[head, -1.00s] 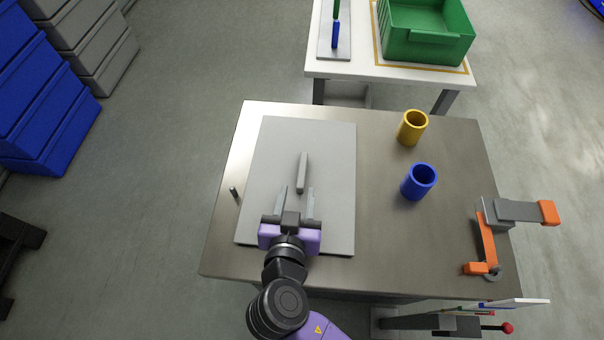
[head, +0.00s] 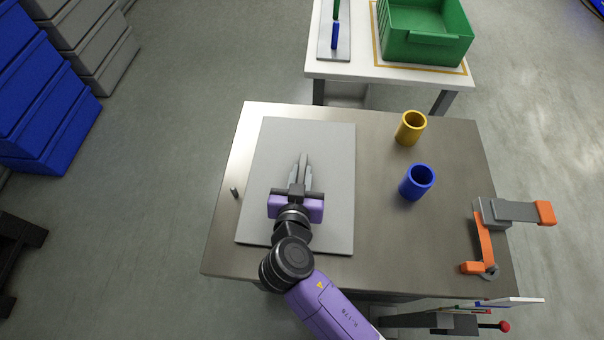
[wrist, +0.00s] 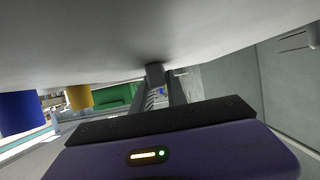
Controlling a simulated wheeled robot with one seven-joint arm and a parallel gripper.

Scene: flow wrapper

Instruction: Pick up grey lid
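The grey lid is a narrow grey bar, and in the wrist view its end (wrist: 155,72) shows between my two fingers, against the pale surface. In the head view it lies mostly hidden between the fingers. My gripper (head: 302,160) is over the upper middle of the grey board (head: 333,195), its fingers pointing away from me. The fingers are drawn in close on both sides of the lid and appear to hold it. I cannot tell any gap between lid and board.
A blue cup (head: 417,182) and a yellow cup (head: 410,128) stand right of the board on the metal table (head: 385,240). An orange and grey clamp (head: 487,240) is at the right edge. A small dark peg (head: 234,192) stands left. A green bin (head: 425,45) is on the far table.

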